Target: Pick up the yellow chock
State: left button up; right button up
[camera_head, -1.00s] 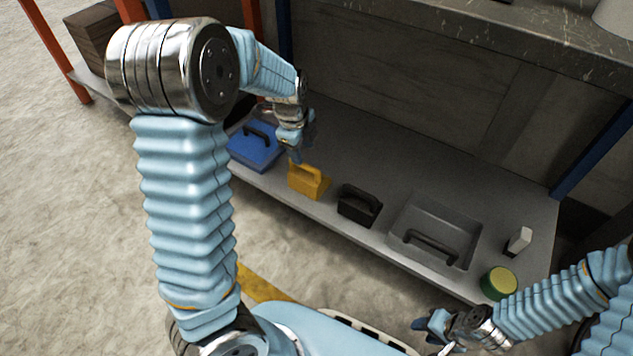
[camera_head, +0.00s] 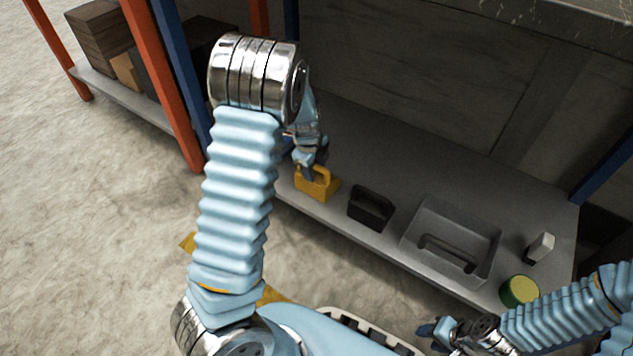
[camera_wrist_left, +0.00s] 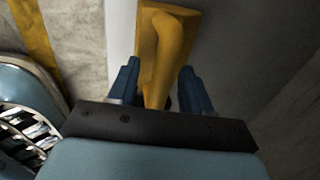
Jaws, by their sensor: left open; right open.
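The yellow chock (camera_head: 318,187) stands on the grey lower shelf (camera_head: 345,235) near its front edge, with its handle up. My left gripper (camera_head: 311,170) is right at the chock's handle in the head view. In the left wrist view, the open fingers of my left gripper (camera_wrist_left: 153,88) stand on both sides of the yellow handle of the chock (camera_wrist_left: 165,45), with a gap to each finger. My right gripper (camera_head: 437,332) is open and empty at the lower right, in front of the shelf.
Right of the chock stand a black chock (camera_head: 371,208), a grey tray with a dark handle (camera_head: 452,240), a green-yellow round tin (camera_head: 519,291) and a white block (camera_head: 540,247). A blue case is mostly hidden behind my left arm. Orange and blue posts (camera_head: 165,85) rise at the left.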

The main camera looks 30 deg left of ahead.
pick_arm(q)
grip_shut()
dwell(1.4)
